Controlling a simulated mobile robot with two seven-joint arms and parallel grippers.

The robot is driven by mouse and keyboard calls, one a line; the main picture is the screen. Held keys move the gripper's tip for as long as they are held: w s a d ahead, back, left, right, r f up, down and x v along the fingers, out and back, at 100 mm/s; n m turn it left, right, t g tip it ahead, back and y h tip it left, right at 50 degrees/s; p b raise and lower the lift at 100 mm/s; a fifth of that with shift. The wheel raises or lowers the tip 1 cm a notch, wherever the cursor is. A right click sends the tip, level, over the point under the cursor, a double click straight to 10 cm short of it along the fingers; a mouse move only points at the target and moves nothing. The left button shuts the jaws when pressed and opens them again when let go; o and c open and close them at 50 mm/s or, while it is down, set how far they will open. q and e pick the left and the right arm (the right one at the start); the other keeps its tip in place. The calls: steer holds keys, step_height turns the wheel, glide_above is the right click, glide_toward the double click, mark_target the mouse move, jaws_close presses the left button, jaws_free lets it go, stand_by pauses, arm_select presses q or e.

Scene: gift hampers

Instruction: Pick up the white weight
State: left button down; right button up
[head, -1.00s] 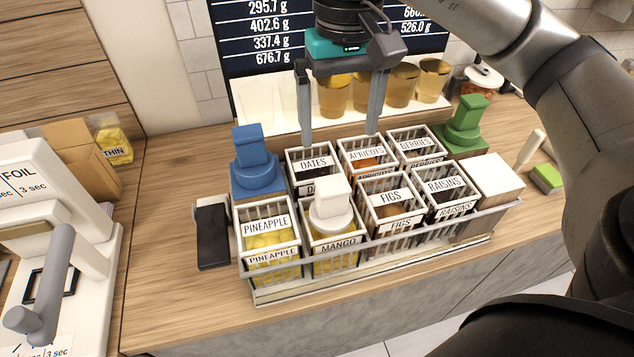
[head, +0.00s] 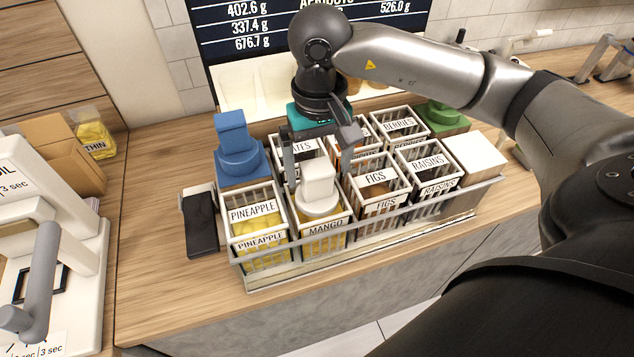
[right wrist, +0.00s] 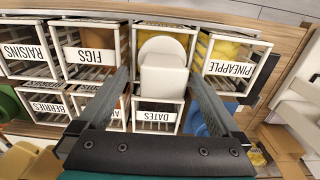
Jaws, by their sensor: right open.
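The white weight (head: 318,182) has a block-shaped grip on a round base and stands upright on the mango basket (head: 327,229). In the right wrist view the white weight (right wrist: 163,75) lies between the two finger lines. My right gripper (head: 318,178) is open, with one finger on each side of the weight's block in the head view. The right gripper (right wrist: 166,75) also shows in the right wrist view, with its fingers apart and no clear contact. My left gripper is not in view.
Baskets of pineapple (head: 257,215), figs (head: 376,187) and raisins (head: 428,165) crowd around the weight in a grey rack. A blue weight (head: 238,150) stands at the left and a green one (head: 443,115) at the back right. A black device (head: 201,224) lies left of the rack.

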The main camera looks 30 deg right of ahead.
mark_target(317, 195)
steer(key=shift+a+f, duration=0.2)
steer(key=shift+f, duration=1.55)
jaws_close()
steer(key=shift+r, duration=0.1)
